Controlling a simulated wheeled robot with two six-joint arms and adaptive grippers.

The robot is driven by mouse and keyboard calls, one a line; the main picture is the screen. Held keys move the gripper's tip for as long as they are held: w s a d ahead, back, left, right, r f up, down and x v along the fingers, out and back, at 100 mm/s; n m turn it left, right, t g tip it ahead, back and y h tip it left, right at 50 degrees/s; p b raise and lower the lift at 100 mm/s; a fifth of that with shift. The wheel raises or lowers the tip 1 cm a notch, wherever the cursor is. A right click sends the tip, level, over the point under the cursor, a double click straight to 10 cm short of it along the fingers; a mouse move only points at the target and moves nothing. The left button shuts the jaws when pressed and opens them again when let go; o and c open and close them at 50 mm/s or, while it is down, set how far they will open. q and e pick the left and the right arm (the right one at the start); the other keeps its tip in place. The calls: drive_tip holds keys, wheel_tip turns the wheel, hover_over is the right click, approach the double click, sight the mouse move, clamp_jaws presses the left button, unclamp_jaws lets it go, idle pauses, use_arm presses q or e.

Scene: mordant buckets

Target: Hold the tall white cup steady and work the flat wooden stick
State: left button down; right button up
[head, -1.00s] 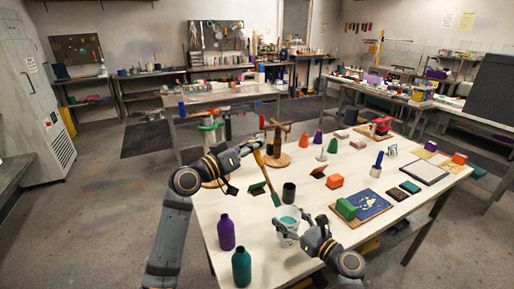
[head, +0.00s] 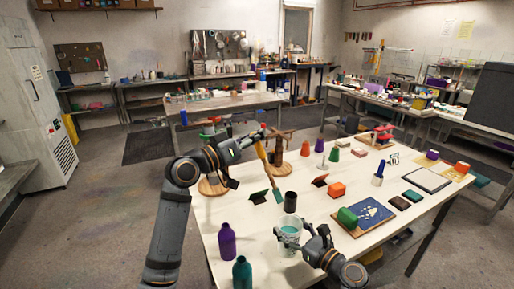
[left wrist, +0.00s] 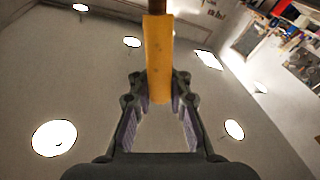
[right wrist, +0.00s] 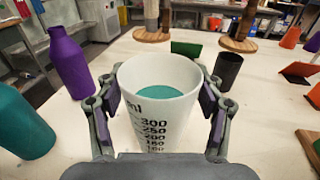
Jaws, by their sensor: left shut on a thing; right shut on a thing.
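The tall white cup (head: 291,229) stands on the table near its front. It has dark measuring marks and teal liquid inside in the right wrist view (right wrist: 160,110). My right gripper (head: 300,236) is shut around the cup, one finger on each side. My left gripper (head: 261,138) is shut on the flat wooden stick (head: 264,156), gripping its yellow-brown upper part, which also shows in the left wrist view (left wrist: 159,60). The stick slants downward and its lower end is teal. That end appears above and behind the cup in the head view. No stick shows inside the cup.
A purple bottle (head: 227,242) and a teal bottle (head: 242,273) stand left of the cup. A black cup (head: 290,202) stands just behind it. A blue board (head: 372,213) with a green block lies to the right. Table space between cup and board is clear.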

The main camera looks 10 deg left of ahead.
use_arm(q)
wheel_tip(320, 180, up, 6)
drive_tip(key=shift+f, duration=0.1)
use_arm(e)
drive_tip(key=o, duration=1.5)
use_arm(q)
drive_tip(key=shift+s, duration=0.1)
use_arm(e)
drive_tip(key=v, duration=1.2)
